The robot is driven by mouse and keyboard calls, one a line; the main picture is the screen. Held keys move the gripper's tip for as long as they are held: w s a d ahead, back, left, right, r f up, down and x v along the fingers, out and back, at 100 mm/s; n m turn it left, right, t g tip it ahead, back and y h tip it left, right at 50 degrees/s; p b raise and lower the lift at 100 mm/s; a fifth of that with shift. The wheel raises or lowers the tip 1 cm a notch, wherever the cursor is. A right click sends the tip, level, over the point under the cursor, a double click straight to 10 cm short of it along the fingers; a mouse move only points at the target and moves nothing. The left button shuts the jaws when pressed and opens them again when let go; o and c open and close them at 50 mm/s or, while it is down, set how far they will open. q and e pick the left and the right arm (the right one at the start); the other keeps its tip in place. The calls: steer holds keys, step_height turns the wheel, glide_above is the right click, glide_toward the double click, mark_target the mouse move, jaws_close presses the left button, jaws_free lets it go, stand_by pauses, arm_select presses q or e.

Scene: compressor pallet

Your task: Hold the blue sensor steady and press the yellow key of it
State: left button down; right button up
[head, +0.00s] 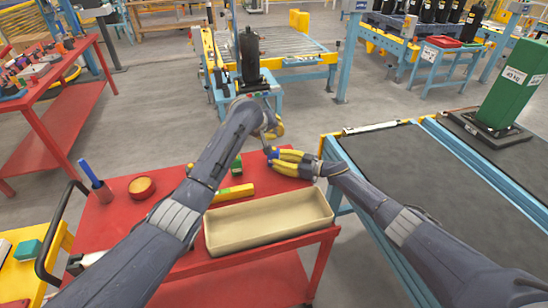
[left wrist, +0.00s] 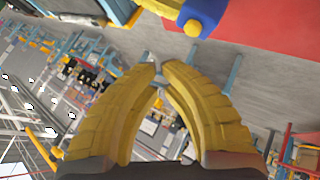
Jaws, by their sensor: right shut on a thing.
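The blue sensor (head: 271,152) is held above the red cart's far right part, in the yellow fingers of my right gripper (head: 285,158), which is shut on it. In the left wrist view the sensor (left wrist: 205,14) is at the top, with its round yellow key (left wrist: 193,28) facing the camera's side. My left gripper (head: 278,130) is just beyond and above the sensor in the head view, partly hidden by its own arm. In the left wrist view its two yellow fingers (left wrist: 160,68) come together at the tips, with nothing seen between them. They are apart from the key.
Open floor lies beyond.

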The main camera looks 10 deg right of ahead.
arm_select(q)
steer(key=shift+r, duration=1.2)
arm_select(e)
steer(key=o, duration=0.9)
